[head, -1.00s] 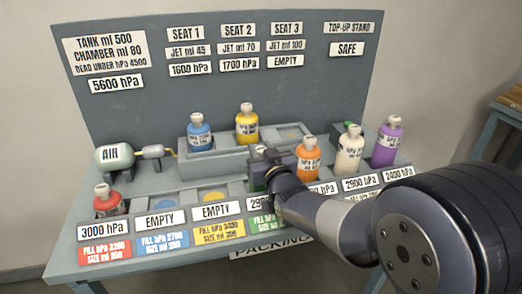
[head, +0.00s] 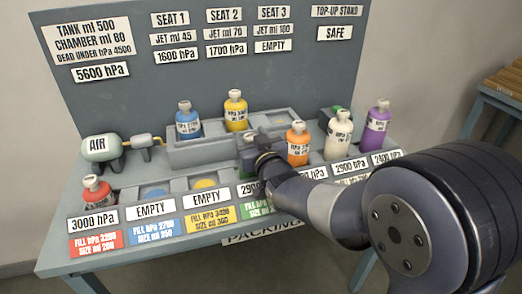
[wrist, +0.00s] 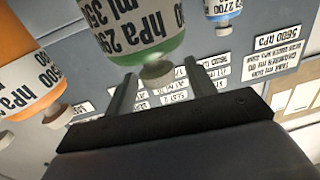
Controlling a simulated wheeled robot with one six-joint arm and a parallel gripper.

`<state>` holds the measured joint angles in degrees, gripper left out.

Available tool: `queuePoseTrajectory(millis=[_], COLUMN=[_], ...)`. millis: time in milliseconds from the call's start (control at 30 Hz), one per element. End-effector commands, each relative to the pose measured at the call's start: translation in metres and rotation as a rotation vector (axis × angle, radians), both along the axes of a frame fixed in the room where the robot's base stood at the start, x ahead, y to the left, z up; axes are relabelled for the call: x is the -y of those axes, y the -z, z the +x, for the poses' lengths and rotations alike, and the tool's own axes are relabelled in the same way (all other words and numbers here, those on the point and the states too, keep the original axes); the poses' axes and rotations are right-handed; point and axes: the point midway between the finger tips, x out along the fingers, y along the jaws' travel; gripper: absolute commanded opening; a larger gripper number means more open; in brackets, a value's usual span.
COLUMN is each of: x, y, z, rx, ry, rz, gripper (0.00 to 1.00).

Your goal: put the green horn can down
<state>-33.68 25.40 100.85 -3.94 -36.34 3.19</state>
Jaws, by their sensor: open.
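The green horn can (wrist: 130,22) shows large and upside down in the wrist view, its pale cap (wrist: 157,71) between or just beyond my finger tips. My gripper (wrist: 160,78) is open, with a finger to either side of the cap. In the head view my gripper (head: 258,155) is over the fourth bay of the front row. It hides most of the can there; only a pale cap (head: 248,137) shows behind it. The can's base is hidden, so I cannot tell what it rests on.
An orange can (head: 298,147) stands close to the right of my gripper, with cream (head: 338,140) and purple (head: 377,130) cans beyond. Blue (head: 188,124) and yellow (head: 236,113) cans stand in the raised seats. A red can (head: 97,192) is far left; two front bays beside it are empty.

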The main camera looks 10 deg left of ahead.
Motion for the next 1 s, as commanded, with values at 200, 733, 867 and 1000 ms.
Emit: queuePoseTrajectory(millis=[200,733,867,1000], x=[0.024,0.066,0.067,0.067], y=[0.001,0.001,0.001,0.001], z=[-0.033,-0.09,-0.093,-0.093], rx=[0.001,0.0,0.0,0.0], ry=[0.001,0.0,0.0,0.0], rz=[0.001,0.0,0.0,0.0], gripper=[0.53,0.53,0.53,0.53])
